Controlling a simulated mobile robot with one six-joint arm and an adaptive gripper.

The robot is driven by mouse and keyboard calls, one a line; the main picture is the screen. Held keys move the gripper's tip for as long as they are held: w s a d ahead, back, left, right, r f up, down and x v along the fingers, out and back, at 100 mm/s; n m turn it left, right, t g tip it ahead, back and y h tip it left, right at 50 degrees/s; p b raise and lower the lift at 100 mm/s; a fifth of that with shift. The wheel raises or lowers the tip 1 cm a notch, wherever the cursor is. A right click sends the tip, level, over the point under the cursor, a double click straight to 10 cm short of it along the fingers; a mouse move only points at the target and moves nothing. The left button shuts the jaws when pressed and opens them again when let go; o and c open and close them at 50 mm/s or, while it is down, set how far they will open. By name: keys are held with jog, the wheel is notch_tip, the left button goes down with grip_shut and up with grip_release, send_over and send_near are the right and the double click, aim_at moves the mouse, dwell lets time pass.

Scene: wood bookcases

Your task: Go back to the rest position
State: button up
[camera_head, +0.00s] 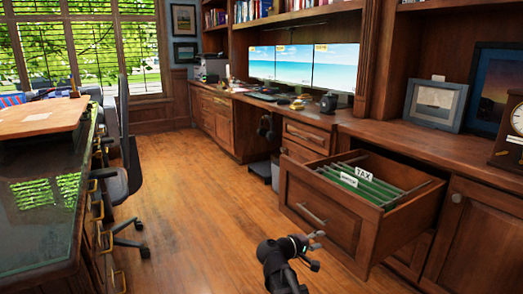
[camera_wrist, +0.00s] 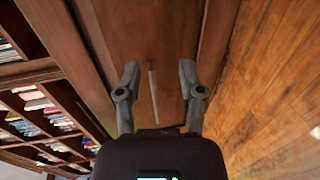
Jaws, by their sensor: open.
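My gripper (camera_head: 316,250) is open and empty at the lower middle of the head view, in front of the pulled-out file drawer (camera_head: 330,218). In the wrist view, the two fingers of my gripper (camera_wrist: 158,67) stand apart. The drawer's bar handle (camera_wrist: 152,88) shows between them in that picture, with no visible contact. The same handle (camera_head: 311,214) is on the drawer front in the head view. The drawer holds green hanging folders (camera_head: 362,184), one with a "TAX" tab.
A glass-topped desk (camera_head: 40,220) and an office chair (camera_head: 122,185) stand at left. The wood floor (camera_head: 190,220) between desk and cabinets is clear. Picture frames (camera_head: 433,104) and a clock (camera_head: 510,135) stand on the right counter. Monitors (camera_head: 300,65) stand farther back.

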jog(key=s+d+f+m+g+y+p, duration=0.4)
jog(key=s+g+y+p, duration=0.25)
jog(key=s, duration=0.25)
jog(key=s+a+r+m+g+y+p, duration=0.2)
jog(key=s+a+y+p, duration=0.2)
jog(key=s+y+p, duration=0.3)
notch_tip(320, 180, up, 38)
jog(key=s+p, duration=0.1)
jog(key=p, duration=3.6)
jog(key=shift+f, duration=0.15)
jog(key=shift+a, duration=0.15)
